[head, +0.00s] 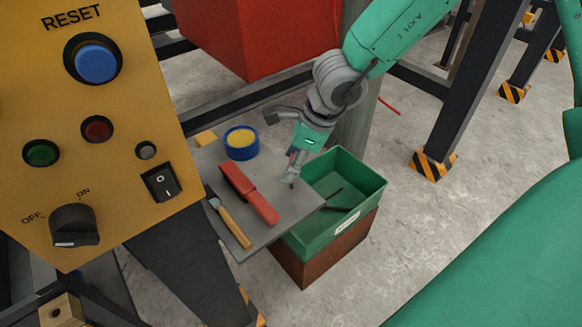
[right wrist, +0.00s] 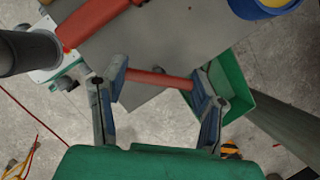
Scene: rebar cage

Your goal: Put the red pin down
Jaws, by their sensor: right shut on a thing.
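My right gripper (head: 291,172) hangs over the right part of the grey shelf (head: 282,215), beside the green bin. In the right wrist view its two fingers (right wrist: 158,79) are shut on the ends of the red pin (right wrist: 160,80), which spans crosswise between them. There the pin shows against the grey shelf and the bin's edge; I cannot tell whether it touches the shelf. In the head view the pin is mostly hidden by the fingers. My left gripper is not in view.
A red tool (head: 248,192), a wooden-handled tool (head: 230,219) and a blue-and-yellow round tin (head: 241,142) lie on the shelf. The green bin (head: 313,240), holding dark rods, stands on a brown block (head: 328,263). A yellow control panel (head: 115,110) stands at left.

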